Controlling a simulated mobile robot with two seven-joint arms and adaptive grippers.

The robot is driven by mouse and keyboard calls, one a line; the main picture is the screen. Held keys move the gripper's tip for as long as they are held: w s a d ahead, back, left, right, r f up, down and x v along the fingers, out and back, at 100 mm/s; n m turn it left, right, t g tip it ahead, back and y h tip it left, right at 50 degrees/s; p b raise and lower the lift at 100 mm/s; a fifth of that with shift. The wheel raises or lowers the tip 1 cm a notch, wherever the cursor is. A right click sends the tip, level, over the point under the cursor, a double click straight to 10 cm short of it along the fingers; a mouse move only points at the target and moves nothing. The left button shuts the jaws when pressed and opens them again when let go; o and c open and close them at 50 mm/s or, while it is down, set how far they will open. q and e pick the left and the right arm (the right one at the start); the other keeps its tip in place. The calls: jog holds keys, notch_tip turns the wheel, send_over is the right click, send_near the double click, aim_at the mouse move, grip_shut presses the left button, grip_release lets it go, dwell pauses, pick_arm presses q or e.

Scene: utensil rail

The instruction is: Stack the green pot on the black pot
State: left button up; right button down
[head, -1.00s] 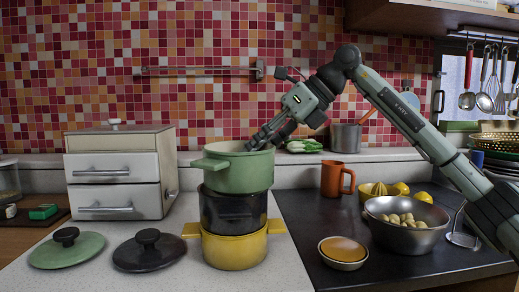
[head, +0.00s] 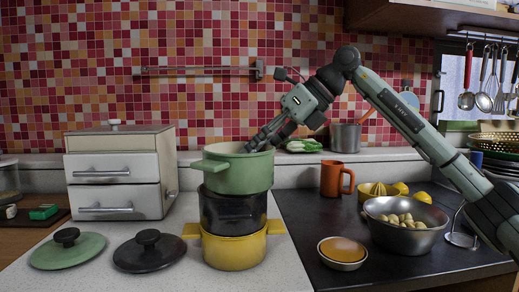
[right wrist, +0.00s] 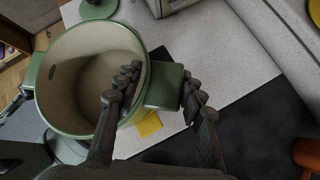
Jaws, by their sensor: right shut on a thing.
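The green pot (head: 238,170) is upright on top of the black pot (head: 233,212), which stands on the yellow pot (head: 234,250). I cannot tell whether the green pot rests fully on the black pot's rim. My right gripper (head: 253,146) is at the green pot's right side. In the right wrist view the gripper (right wrist: 165,95) has one finger inside the empty green pot (right wrist: 62,60) and one outside, shut around its wall by the green handle (right wrist: 164,86).
A green lid (head: 66,250) and a black lid (head: 148,252) lie on the counter left of the stack. A white drawer box (head: 118,170) stands behind them. An orange mug (head: 335,180), a metal bowl (head: 405,235) and a small dish (head: 342,252) are to the right.

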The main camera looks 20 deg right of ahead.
jog(key=shift+s+a+f, duration=0.1)
jog(key=shift+f, duration=0.6)
jog(key=c, duration=0.9)
grip_release()
jog(key=shift+o, duration=0.2)
jog(key=o, duration=0.6)
jog(key=shift+r, duration=0.15)
